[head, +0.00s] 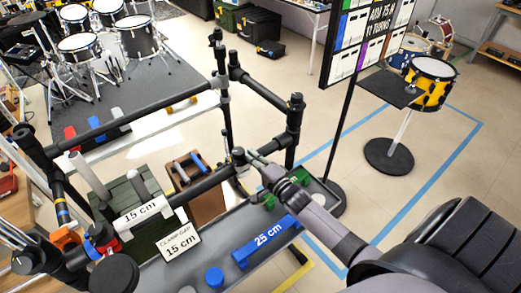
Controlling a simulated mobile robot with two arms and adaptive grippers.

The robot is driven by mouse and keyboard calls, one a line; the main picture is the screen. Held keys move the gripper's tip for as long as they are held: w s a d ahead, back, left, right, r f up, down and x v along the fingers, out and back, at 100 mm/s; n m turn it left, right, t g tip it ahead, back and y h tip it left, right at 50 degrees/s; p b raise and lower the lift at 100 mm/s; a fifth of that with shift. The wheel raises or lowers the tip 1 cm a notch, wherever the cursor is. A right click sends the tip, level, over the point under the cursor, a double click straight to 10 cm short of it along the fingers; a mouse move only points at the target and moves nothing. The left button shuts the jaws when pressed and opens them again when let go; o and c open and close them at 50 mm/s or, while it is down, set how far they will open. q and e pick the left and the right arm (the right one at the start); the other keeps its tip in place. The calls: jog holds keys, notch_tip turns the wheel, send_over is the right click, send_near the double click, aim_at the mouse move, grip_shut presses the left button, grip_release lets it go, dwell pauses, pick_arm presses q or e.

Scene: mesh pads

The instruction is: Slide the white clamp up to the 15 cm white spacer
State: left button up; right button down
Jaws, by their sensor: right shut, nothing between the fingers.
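The white spacer (140,213), marked 15 cm, lies along the black front bar (200,188) of the rack, left of the middle. My right gripper (252,158) reaches in from the right, with its fingers shut and empty near the right end of that bar. A small clamp (238,157) sits on the bar right by the fingertips. It looks greyish, and I cannot tell for sure whether it is the white clamp or whether the fingers touch it. A clear stretch of bar lies between it and the spacer. My left gripper is not in view.
A white card (180,243) reading clamp gap 15 cm stands below the spacer. Black posts of the rack rise near my right gripper. A dark green crate (150,240) stands beneath.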

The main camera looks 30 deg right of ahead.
aim_at(195, 195)
jog(key=a, duration=0.7)
jog(key=s+a, duration=0.1)
jog(key=a, duration=0.5)
jog(key=a+p, duration=0.1)
jog(key=a, duration=0.6)
jog(key=shift+s+a, duration=0.35)
